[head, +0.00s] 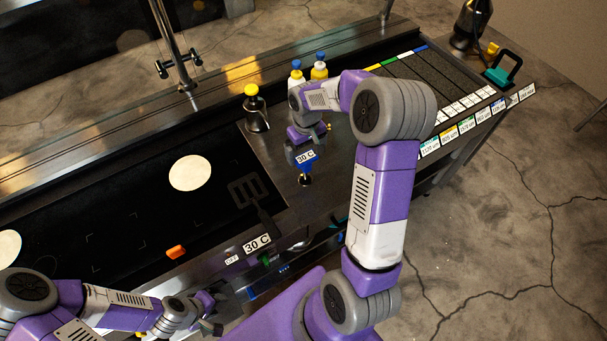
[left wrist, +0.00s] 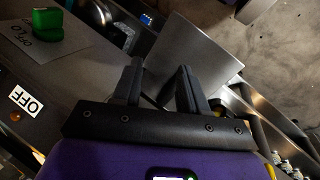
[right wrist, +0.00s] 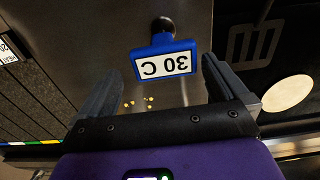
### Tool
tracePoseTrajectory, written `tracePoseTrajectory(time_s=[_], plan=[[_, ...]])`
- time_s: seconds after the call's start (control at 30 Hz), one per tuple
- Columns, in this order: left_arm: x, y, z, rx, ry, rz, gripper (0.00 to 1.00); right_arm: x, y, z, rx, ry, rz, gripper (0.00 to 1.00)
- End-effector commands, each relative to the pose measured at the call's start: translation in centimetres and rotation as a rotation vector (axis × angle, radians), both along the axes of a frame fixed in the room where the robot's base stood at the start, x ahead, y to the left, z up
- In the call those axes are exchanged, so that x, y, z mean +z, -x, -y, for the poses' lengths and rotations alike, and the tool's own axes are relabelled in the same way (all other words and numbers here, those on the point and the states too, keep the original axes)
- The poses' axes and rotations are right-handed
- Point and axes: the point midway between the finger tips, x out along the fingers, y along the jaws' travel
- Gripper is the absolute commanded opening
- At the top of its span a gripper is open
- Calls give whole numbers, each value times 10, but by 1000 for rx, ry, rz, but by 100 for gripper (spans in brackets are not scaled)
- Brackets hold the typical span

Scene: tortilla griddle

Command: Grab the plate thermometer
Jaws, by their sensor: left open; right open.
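The plate thermometer (head: 306,160) is a blue device with a white "30 C" label and a dark round foot, upright on the steel surface right of the griddle. My right gripper (head: 302,146) is over it. In the right wrist view the thermometer (right wrist: 164,60) shows upside down, ahead of and between the open fingers of my right gripper (right wrist: 160,88); I see no contact. My left gripper (head: 213,318) is open and empty near the front edge; its two fingers show apart in the left wrist view (left wrist: 160,88).
The black griddle (head: 110,215) carries a pale tortilla (head: 190,173), a dark spatula (head: 250,195) and an orange piece (head: 176,252). A yellow-capped bottle (head: 256,110) and two more bottles stand behind my right gripper. A green object (left wrist: 46,25) is near my left gripper.

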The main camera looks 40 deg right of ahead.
Motion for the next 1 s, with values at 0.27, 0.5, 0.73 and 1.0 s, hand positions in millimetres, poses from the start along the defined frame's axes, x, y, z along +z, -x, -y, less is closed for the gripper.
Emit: tracePoseTrajectory(time_s=[0.27, 0.5, 0.73, 1.0], plan=[[-1, 0, 0, 0, 0, 0, 43, -36, 6, -6, 1, -2, -6, 100], [-3, 0, 0, 0, 0, 0, 43, -63, 6, -7, 0, -1, -1, 100], [-3, 0, 0, 0, 0, 0, 43, -64, 6, -7, -1, -1, 0, 100], [-3, 0, 0, 0, 0, 0, 43, -63, 6, -7, -1, -1, 0, 60]])
